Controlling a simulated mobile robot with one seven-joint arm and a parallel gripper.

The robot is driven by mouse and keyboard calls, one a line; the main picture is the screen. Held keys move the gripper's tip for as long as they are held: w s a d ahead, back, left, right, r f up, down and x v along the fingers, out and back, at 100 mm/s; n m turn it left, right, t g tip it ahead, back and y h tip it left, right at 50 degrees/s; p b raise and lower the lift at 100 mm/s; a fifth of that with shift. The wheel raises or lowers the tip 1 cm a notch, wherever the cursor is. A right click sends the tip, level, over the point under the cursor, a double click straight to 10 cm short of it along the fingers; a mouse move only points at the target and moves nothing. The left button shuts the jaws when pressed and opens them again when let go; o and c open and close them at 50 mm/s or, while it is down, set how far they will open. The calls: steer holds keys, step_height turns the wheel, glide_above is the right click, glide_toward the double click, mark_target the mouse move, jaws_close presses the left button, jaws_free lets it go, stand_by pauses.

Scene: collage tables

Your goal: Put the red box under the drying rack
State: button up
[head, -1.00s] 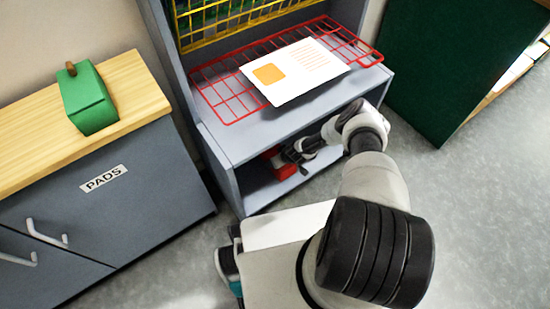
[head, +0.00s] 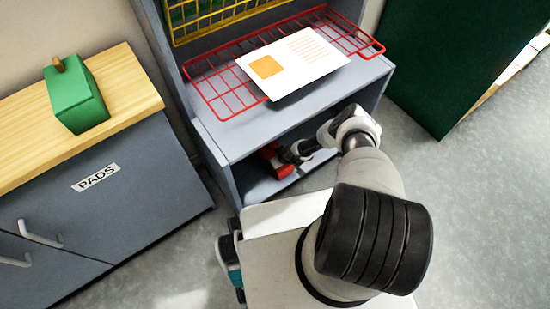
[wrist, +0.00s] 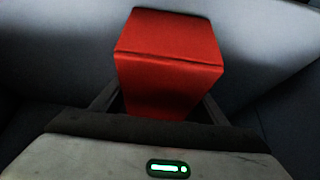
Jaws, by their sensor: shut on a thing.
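The red box (wrist: 168,62) is held between the fingers of my gripper (wrist: 160,104), which is shut on it. In the head view, the red box (head: 285,171) is partly hidden by my gripper (head: 280,157). It is inside the lower, open compartment of the grey shelf unit (head: 240,145). The drying rack (head: 212,98), a red wire grid, lies on the unit's top board, above that compartment. A white card (head: 300,75) with an orange square lies on the rack. I cannot tell whether the box touches the compartment floor.
A yellow wire basket (head: 200,30) is above the rack. A grey cabinet labelled PADS (head: 140,170) with a wooden top stands left, bearing a green block (head: 78,100). A dark green panel (head: 450,60) stands right. Grey floor is clear at right.

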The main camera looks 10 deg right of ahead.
steer(key=o, duration=1.1)
steer(key=shift+r, duration=0.45)
steer(key=p+v, duration=0.4)
steer(key=v, duration=0.6)
steer(key=shift+d+r+p, duration=0.1)
steer(key=shift+r+p, duration=0.25)
steer(key=shift+r, duration=0.05)
steer(key=shift+s+d+r, duration=0.15)
steer(key=shift+s+r, duration=0.25)
steer(key=shift+r, duration=0.15)
